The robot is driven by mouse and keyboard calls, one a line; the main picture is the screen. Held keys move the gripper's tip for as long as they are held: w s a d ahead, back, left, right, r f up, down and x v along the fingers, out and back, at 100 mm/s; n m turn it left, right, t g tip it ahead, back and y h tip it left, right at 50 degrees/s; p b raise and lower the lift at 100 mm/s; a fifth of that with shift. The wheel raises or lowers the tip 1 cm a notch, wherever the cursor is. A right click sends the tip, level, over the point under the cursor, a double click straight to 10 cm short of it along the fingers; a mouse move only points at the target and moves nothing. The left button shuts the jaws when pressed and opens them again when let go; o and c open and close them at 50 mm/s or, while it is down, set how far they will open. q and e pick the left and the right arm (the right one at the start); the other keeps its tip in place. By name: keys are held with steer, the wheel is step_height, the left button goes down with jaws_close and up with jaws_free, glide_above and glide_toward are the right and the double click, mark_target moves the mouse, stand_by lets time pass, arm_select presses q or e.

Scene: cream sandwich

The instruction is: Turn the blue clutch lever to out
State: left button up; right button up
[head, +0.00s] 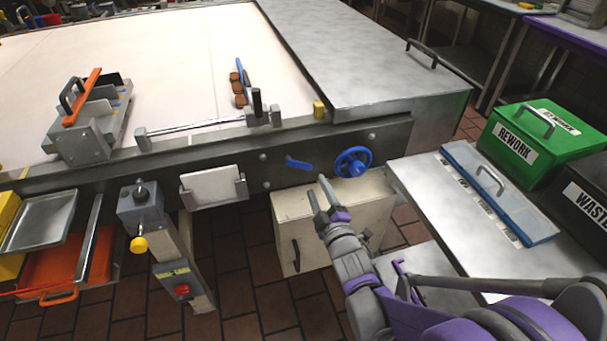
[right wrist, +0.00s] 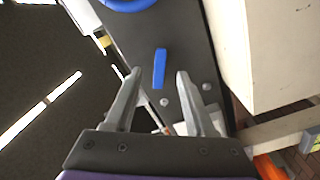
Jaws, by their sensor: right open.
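The blue clutch lever (head: 299,163) is a short flat bar on the dark front rail of the machine, left of the blue handwheel (head: 353,161). In the head view it lies nearly level, tilting slightly down to the right. My right gripper (head: 316,185) is open and empty, below and right of the lever and apart from it. In the right wrist view, the lever (right wrist: 160,68) shows ahead, between the lines of the two open fingers (right wrist: 158,75), with nothing held. Any out marking is too small to read. My left gripper is out of view.
A beige box (head: 330,222) with a dark handle sits below the rail. A white holder plate (head: 212,186) is left of the lever. A steel side table (head: 440,215) stands to the right, with a blue-lidded tray (head: 497,190) and a green REWORK bin (head: 545,140).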

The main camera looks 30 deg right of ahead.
mark_target(307, 168)
steer(key=x, duration=0.8)
steer(key=shift+a+b, duration=0.15)
steer(key=shift+b, duration=0.2)
steer(key=shift+s, duration=0.1)
steer(key=shift+c, duration=0.3)
jaws_close()
stand_by(0.5)
